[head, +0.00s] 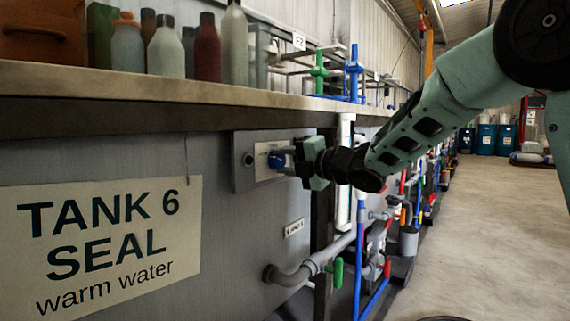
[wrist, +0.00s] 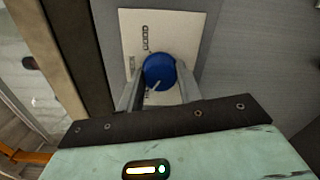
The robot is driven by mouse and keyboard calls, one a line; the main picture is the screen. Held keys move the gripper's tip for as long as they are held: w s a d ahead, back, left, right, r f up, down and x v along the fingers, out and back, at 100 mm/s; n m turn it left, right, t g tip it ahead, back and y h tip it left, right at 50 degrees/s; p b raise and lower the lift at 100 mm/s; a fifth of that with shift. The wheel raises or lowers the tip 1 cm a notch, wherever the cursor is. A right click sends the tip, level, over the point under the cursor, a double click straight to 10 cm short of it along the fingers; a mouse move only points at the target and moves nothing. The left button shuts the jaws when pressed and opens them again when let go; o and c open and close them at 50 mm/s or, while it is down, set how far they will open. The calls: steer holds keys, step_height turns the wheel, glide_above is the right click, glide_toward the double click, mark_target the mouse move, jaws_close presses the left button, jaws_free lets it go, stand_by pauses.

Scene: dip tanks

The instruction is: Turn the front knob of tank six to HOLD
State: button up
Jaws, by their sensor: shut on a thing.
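The front knob (wrist: 159,71) is round and blue with a pale pointer line, on a pale label plate (wrist: 150,22) with small lettering. In the wrist view the pointer runs toward the lower left; I cannot read which word it is at. My gripper (wrist: 160,88) has one finger on each side of the knob and is shut on it. In the head view the knob (head: 277,159) sits on a grey box on the tank front, partly behind my gripper (head: 285,158). The sign (head: 100,240) at the left reads TANK 6 SEAL, warm water.
A ledge (head: 150,88) with several bottles runs above the tank front. Grey pipes (head: 310,268) with a green handle (head: 338,272) stick out below right of the knob. Blue and green pipework stands further back. The floor (head: 480,220) at the right is clear.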

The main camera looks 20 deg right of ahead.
steer(key=shift+f, duration=0.1)
steer(key=o, duration=1)
steer(key=shift+s, duration=0.1)
steer(key=p+v, duration=0.3)
steer(key=v, duration=1.4)
steer(key=shift+d, duration=0.15)
